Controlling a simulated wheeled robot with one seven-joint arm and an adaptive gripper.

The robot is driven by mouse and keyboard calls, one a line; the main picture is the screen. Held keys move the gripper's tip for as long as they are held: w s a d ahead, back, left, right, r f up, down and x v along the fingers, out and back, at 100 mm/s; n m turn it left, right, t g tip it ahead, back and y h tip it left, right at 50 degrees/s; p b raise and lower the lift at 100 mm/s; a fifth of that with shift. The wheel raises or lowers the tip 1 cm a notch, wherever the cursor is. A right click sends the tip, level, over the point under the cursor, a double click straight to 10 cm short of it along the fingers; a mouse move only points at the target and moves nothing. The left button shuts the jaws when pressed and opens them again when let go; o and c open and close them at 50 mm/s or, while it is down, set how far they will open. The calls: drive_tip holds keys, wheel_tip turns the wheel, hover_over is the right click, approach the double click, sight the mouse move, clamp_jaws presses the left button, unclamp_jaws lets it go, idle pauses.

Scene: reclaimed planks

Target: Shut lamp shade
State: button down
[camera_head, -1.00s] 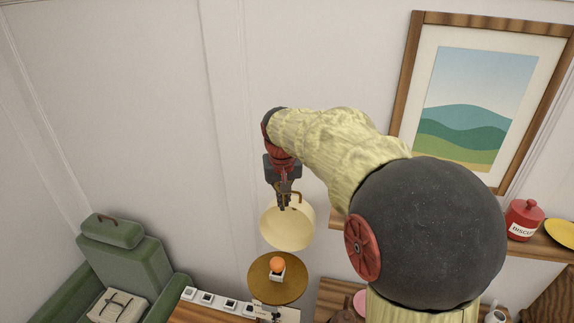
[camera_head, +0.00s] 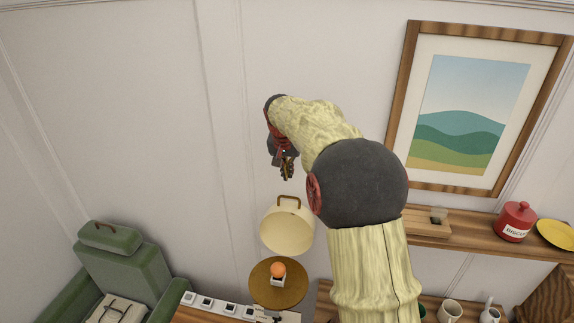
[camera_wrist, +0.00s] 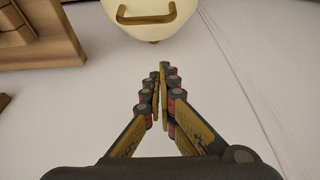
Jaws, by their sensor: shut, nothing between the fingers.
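The lamp shade (camera_head: 287,232) is a cream dome with a brown handle (camera_head: 289,201) on its top edge. It is tilted up, its hollow side showing, above a round wooden base (camera_head: 278,292) that bears an orange bulb (camera_head: 278,269). The wrist view shows the cream shade (camera_wrist: 150,28) and its handle (camera_wrist: 146,16) at the top, beyond the fingertips. My gripper (camera_head: 287,176) is shut and empty, above the handle and apart from it. Its fingers (camera_wrist: 160,78) come together in the wrist view.
A green armchair (camera_head: 125,262) stands at the left. A framed picture (camera_head: 470,105) hangs at the right above a wooden shelf (camera_head: 460,240) with a red jar (camera_head: 516,221). A strip of small switches (camera_head: 232,308) lies in front of the lamp. The wall around my gripper is bare.

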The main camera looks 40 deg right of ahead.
drive_tip(key=f, duration=0.1)
drive_tip(key=s+a+f, duration=0.1)
drive_tip(key=f+p, duration=0.1)
drive_tip(key=shift+s+a+f, duration=0.15)
drive_tip(key=shift+a, duration=0.1)
drive_tip(key=shift+s+a, duration=0.25)
drive_tip(key=shift+f, duration=0.2)
drive_tip(key=shift+s+a+b, duration=0.1)
drive_tip(key=shift+a+b, duration=0.05)
drive_tip(key=shift+b, duration=0.2)
drive_tip(key=shift+s+a+r+b, duration=0.25)
drive_tip(key=shift+s+a+b, duration=0.2)
drive_tip(key=shift+b, duration=0.5)
